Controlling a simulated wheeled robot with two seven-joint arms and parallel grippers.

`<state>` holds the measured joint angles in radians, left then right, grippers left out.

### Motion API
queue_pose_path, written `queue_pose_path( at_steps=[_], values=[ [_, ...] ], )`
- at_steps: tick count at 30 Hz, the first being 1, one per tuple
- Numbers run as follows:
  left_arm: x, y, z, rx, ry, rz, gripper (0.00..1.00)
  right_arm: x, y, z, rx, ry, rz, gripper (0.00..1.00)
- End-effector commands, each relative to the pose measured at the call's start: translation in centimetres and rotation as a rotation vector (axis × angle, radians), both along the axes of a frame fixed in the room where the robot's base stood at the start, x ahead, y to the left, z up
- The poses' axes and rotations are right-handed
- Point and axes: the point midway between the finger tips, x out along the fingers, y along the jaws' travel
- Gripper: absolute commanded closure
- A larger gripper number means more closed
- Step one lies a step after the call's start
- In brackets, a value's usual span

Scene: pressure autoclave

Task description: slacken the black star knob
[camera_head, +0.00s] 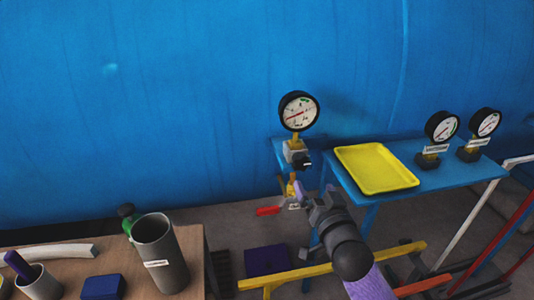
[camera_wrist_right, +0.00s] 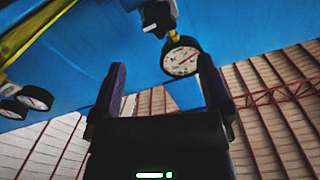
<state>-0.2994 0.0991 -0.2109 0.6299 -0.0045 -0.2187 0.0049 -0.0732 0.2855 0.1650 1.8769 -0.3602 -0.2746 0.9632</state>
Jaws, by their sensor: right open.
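The black star knob (camera_head: 307,161) is small and sits on the front of a metal block (camera_head: 296,150) under a round pressure gauge (camera_head: 299,111). My right gripper (camera_head: 313,191) is below and slightly right of the knob, apart from it. In the right wrist view its two fingers (camera_wrist_right: 161,72) are spread with nothing between them. The gauge (camera_wrist_right: 181,58) shows there beyond the fingertips, and a dark part with the block (camera_wrist_right: 158,15) is at the top edge; the knob's shape is unclear there. My left gripper is not in view.
A brass valve with a red handle (camera_head: 268,211) hangs just left of my right gripper. A blue shelf (camera_head: 440,185) with a yellow tray (camera_head: 374,168) and two gauges is to the right. A yellow rail (camera_head: 330,266) runs below. A table with a grey cylinder (camera_head: 161,255) is at lower left.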

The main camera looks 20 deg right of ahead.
Motion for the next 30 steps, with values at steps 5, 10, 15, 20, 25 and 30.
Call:
queue_pose_path(
  at_steps=[5, 10, 15, 20, 25, 30],
  values=[
    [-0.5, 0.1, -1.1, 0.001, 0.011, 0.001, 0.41, 3.2, -0.8, -0.1, -0.001, -0.008, -0.001, 0.00],
    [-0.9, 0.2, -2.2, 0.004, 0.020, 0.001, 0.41, 7.2, -1.8, -0.2, -0.001, -0.006, -0.002, 0.00],
    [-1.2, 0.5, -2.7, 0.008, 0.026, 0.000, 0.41, 9.1, -2.2, -0.1, 0.000, -0.003, 0.000, 0.00],
    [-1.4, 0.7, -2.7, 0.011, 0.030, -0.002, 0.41, 9.5, -2.3, 0.0, 0.000, -0.003, -0.001, 0.00],
    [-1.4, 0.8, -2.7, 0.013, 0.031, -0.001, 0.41, 9.5, -2.3, 0.0, 0.000, -0.002, 0.000, 0.02],
    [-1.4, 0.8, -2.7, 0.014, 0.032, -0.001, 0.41, 9.5, -2.3, 0.0, 0.000, -0.002, 0.000, 0.38]
  ],
)
